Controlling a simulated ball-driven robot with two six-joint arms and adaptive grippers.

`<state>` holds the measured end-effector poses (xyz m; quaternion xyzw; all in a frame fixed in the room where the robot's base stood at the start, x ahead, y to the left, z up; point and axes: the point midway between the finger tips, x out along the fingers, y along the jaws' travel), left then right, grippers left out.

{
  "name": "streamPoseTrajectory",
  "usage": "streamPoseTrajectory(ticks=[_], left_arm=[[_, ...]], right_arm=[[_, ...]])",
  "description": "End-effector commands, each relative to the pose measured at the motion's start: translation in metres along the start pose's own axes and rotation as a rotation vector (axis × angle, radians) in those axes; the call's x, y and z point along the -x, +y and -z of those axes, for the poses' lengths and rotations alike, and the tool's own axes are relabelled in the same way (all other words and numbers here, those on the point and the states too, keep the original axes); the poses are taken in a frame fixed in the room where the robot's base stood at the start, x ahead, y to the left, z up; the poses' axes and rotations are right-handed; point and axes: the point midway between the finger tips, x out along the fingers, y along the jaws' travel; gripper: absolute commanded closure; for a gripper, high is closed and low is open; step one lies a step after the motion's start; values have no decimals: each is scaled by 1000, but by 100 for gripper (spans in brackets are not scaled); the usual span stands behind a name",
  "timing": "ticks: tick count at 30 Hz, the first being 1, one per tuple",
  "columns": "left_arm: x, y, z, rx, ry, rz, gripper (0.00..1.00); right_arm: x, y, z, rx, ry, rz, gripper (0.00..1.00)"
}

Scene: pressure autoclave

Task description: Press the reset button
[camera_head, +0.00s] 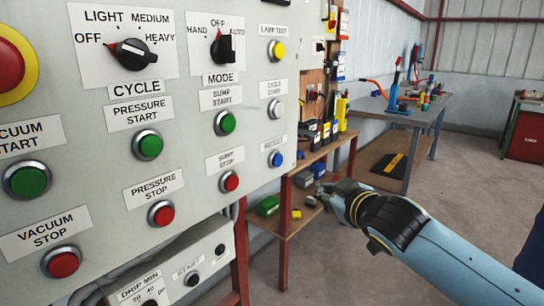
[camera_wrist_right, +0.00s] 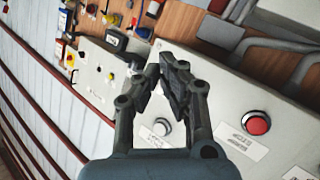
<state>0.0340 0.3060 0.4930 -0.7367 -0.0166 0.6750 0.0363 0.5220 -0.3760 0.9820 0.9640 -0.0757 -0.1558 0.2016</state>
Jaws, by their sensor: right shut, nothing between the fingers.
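The reset button is a blue push button (camera_head: 275,159) in a metal ring, under a small label at the lower right of the grey control panel (camera_head: 200,60) in the head view. My right gripper (camera_head: 325,192) is to the right of and below it in the picture, apart from the panel face. Its fingers are shut and empty. In the wrist view the right gripper (camera_wrist_right: 165,68) has its fingertips close together in front of a grey panel; I cannot pick out the blue button there. My left gripper is not in view.
Close to the blue button are a red sump stop button (camera_head: 229,181), a white cycle start button (camera_head: 275,109) and a yellow lamp test button (camera_head: 276,50). A grey box (camera_head: 205,245) juts out below. A shelf (camera_head: 285,222) and workbench (camera_head: 425,110) stand behind the gripper.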

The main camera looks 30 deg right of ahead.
Motion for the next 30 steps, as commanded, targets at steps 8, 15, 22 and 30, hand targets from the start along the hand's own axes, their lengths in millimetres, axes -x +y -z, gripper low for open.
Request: streamPoseTrajectory(ticks=[8,15,22,30], left_arm=[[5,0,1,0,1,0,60],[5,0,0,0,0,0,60],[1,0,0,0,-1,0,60],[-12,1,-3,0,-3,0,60]], right_arm=[[-2,11,20,11,28,-11,100],[-2,11,19,10,27,-10,100],[-14,4,24,6,27,-12,100],[-44,-13,40,7,27,-10,100]])
